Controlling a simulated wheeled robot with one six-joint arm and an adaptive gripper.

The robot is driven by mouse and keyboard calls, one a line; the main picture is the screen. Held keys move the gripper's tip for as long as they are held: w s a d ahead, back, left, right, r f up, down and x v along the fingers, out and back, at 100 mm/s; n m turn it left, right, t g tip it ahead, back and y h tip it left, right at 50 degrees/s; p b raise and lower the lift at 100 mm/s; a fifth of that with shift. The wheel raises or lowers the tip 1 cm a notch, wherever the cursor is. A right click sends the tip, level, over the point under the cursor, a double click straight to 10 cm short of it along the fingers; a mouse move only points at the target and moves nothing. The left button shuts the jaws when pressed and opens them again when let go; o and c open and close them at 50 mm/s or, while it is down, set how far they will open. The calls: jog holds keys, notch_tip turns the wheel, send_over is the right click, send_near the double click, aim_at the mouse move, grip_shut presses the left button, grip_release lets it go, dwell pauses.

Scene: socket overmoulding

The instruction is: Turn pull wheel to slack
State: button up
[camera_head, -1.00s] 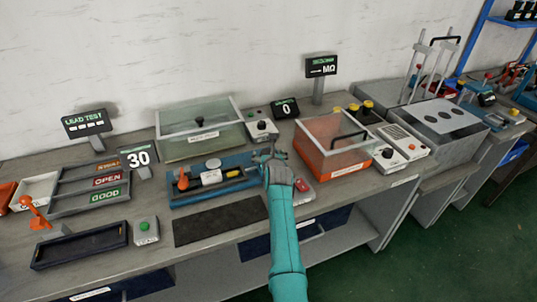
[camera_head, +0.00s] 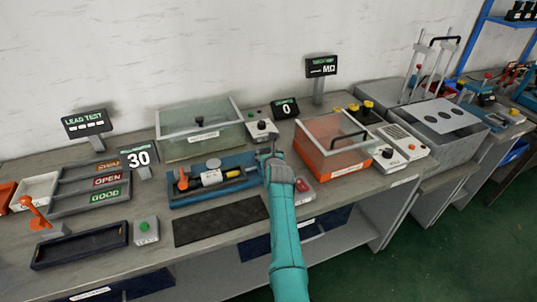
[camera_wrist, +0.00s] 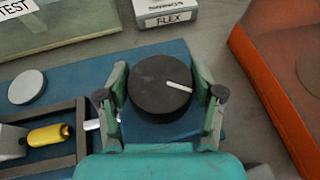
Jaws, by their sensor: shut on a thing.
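The pull wheel (camera_wrist: 158,92) is a dark round knob with a white pointer line, seen in the wrist view. The line points right and slightly down. My gripper (camera_wrist: 161,95) has one finger on each side of the wheel and is shut on it. In the head view my gripper (camera_head: 270,155) is at the right end of the blue fixture (camera_head: 183,200), and it hides the wheel there. The fixture also carries an orange lever (camera_head: 183,180) and a white cylindrical part (camera_head: 211,177).
An orange box with a clear lid (camera_head: 330,150) stands close to the right of my gripper. A grey FLEX box (camera_head: 261,131) is just behind, and a glass-lidded tank (camera_head: 200,135) is behind the fixture. A dark mat (camera_head: 220,221) lies in front.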

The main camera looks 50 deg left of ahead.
jog(key=shift+d+f+n+g+y, duration=0.1)
jog(key=shift+f+n+g+y, duration=0.1)
jog(key=shift+n+g+y, duration=0.9)
jog(key=shift+n+g, duration=1.1)
jog(key=shift+g, duration=0.1)
jog(key=o, duration=1.1)
jog(key=shift+o, duration=0.2)
jog(key=shift+r, duration=0.1)
jog(key=shift+d+r, duration=0.1)
jog(key=shift+v, duration=5.8)
